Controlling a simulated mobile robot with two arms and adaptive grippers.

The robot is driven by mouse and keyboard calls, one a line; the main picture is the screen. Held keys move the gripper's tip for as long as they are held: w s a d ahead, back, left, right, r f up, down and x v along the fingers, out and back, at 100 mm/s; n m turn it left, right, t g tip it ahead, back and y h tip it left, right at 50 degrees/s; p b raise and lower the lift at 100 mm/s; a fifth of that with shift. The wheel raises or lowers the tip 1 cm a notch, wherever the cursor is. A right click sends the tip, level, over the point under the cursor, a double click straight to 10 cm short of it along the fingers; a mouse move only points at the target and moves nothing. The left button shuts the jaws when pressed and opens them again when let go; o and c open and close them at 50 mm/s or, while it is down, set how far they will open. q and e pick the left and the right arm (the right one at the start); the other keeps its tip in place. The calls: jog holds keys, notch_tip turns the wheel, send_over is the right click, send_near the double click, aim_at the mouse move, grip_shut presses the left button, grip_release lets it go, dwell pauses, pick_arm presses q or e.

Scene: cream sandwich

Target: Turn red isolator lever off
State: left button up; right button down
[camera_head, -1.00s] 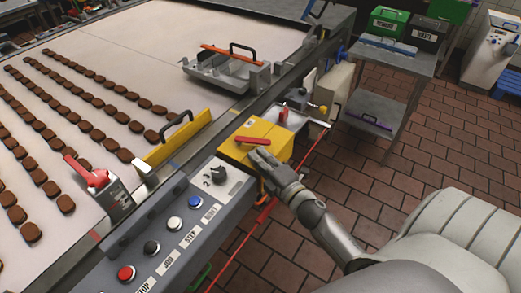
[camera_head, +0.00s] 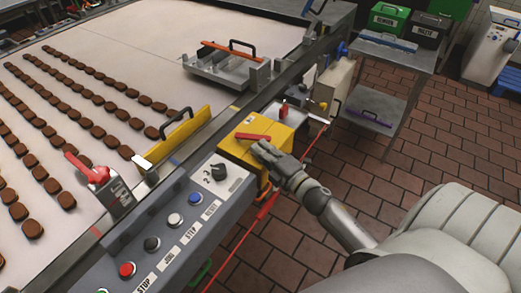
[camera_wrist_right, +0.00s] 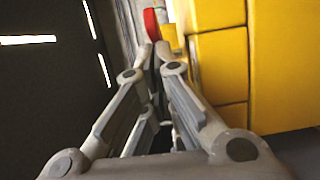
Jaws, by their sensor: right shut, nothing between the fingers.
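A yellow box (camera_head: 272,153) sits at the right end of the grey control panel, with a red lever (camera_head: 252,136) lying flat across its top. My right gripper (camera_head: 262,147) is at the front edge of the box, just below the lever in the head view. In the right wrist view, the fingers (camera_wrist_right: 158,50) are closed together and empty beside the yellow box (camera_wrist_right: 225,60). A red part (camera_wrist_right: 152,24), apparently the lever, shows just beyond the fingertips. I cannot tell whether they touch it. My left gripper is not in view.
The control panel (camera_head: 150,262) has several buttons and a black rotary knob (camera_head: 217,171). Another red handle (camera_head: 76,166) stands on the conveyor's near edge. A yellow guide (camera_head: 178,137) is behind the panel. A red cable runs below the box. Open tiled floor lies right.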

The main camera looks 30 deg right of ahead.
aim_at(269, 137)
jog(key=shift+d+y, duration=0.15)
jog(key=shift+y, duration=0.15)
jog(key=shift+w+d+n+y, duration=0.25)
jog(key=shift+d+n+y, duration=0.2)
jog(key=shift+n+y, duration=0.35)
jog(key=n+y+b, duration=0.1)
jog(key=d+n+g+y+b, duration=0.1)
jog(key=y, duration=0.1)
jog(key=shift+w+d+f, duration=0.1)
jog(key=shift+w+d, duration=0.2)
jog(key=shift+w, duration=0.1)
jog(key=shift+w+d+g+y, duration=0.15)
jog(key=shift+w+g+y, duration=0.05)
jog(key=shift+g+y, duration=0.1)
jog(key=shift+w+d+b, duration=0.5)
jog(key=shift+w+d, duration=0.05)
jog(key=shift+d, duration=0.05)
jog(key=shift+w, duration=0.1)
